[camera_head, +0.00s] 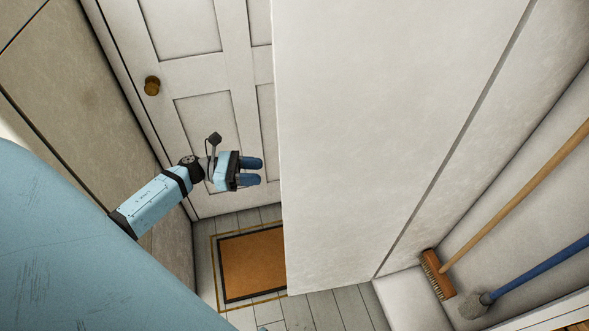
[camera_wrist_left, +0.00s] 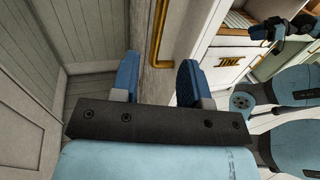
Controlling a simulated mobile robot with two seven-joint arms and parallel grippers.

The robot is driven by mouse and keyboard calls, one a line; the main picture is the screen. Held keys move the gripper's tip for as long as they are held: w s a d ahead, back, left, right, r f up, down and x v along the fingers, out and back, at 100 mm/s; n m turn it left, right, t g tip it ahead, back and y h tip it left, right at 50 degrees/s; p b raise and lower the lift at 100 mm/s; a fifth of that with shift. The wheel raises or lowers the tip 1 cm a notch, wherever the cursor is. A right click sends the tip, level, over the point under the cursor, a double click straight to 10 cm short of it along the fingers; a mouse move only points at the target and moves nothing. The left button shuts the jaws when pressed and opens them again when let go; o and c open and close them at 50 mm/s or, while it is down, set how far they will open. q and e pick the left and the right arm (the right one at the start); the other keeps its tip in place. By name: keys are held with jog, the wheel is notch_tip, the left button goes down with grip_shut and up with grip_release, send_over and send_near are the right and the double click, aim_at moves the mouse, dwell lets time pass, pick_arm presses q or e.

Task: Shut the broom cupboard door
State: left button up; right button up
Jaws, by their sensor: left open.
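The broom cupboard door (camera_head: 400,120) appears as a large plain white panel in the middle of the head view. It stands open, with the cupboard's inside showing to its right. My left gripper (camera_head: 250,172) is open and empty, to the left of the door's free edge and apart from it in the picture. In the left wrist view its two blue fingers (camera_wrist_left: 158,82) are spread, with a grey upright surface showing behind the gap. My right gripper (camera_wrist_left: 272,30) seems to show small at the top right of that view; its jaws are unclear.
A broom (camera_head: 432,272) and a blue-handled mop (camera_head: 475,303) stand inside the cupboard. A white panelled door (camera_head: 200,75) with a brass knob (camera_head: 152,86) is behind my left gripper. An orange doormat (camera_head: 252,264) lies on the floor below. A beige wall is close left.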

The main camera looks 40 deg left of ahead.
pick_arm(q)
jog(key=p+x, duration=0.2)
jog(key=x, duration=0.8)
jog(key=shift+w+d+p, duration=0.2)
jog(key=shift+d+p, duration=0.1)
jog(key=shift+d, duration=0.05)
grip_shut()
